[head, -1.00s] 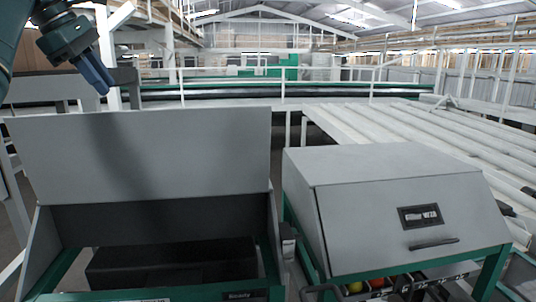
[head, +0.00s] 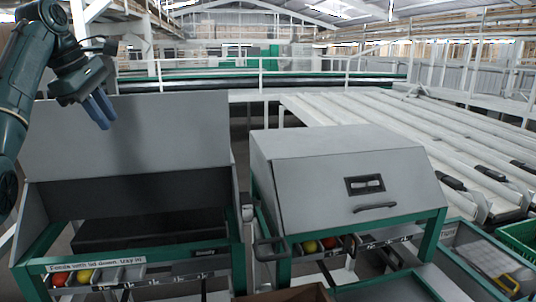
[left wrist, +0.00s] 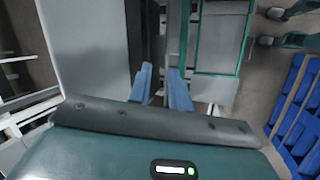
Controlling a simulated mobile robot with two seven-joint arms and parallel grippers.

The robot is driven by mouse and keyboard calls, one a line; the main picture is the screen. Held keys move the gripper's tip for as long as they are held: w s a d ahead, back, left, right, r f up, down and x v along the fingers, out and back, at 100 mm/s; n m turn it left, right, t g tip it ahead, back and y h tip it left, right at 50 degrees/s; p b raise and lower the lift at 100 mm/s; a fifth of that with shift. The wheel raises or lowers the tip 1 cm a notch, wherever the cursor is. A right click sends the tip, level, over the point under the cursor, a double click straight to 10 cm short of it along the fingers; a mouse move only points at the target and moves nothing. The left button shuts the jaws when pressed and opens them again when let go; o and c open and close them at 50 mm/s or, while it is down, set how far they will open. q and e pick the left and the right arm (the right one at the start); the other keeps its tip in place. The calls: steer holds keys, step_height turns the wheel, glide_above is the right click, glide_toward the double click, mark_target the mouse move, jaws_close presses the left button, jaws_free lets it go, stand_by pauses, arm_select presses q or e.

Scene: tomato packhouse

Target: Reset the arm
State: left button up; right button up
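My left gripper (head: 100,110) hangs at the upper left of the head view, in front of the raised lid of the left machine. Its two blue fingers point down. In the left wrist view the fingers (left wrist: 161,90) stand apart with nothing between them, so it is open and empty. My left arm (head: 25,95) is bent and raised at the left edge. My right gripper is in neither view now.
The left machine's grey lid (head: 150,135) stands open; the right machine's lid (head: 350,180) is down. Red and yellow tomatoes show in the trays below both. A roller conveyor (head: 400,130) lies behind at right. A grey crate (head: 465,262) stands at lower right.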

arm_select(q)
steer(key=s+d+f+m+y, duration=0.1)
steer(key=d+f+m, duration=0.2)
steer(key=f, duration=0.8)
steer(key=s+d+f+m, duration=0.1)
steer(key=d+f+m, duration=0.15)
steer(key=f, duration=0.85)
steer(key=s+d+f+m+y, duration=0.1)
steer(key=s+d+f+m, duration=0.2)
steer(key=f, duration=0.8)
steer(key=s+d+f+m, duration=0.4)
steer(key=s+f+m, duration=0.3)
steer(key=s+f, duration=0.8)
steer(key=s+r+m, duration=0.2)
steer(key=s+m, duration=0.2)
steer(key=s, duration=1.6)
steer(key=w+d+f+t+h, duration=0.1)
steer(key=w+d+f+t, duration=0.1)
steer(key=f, duration=0.3)
steer(key=w+d+f+t+h, duration=0.1)
steer(key=w+d+f+t, duration=0.2)
steer(key=d+f, duration=0.1)
steer(key=shift+w+f+m+t+h, duration=0.3)
steer(key=shift+w+f+m, duration=0.1)
steer(key=shift+f, duration=0.4)
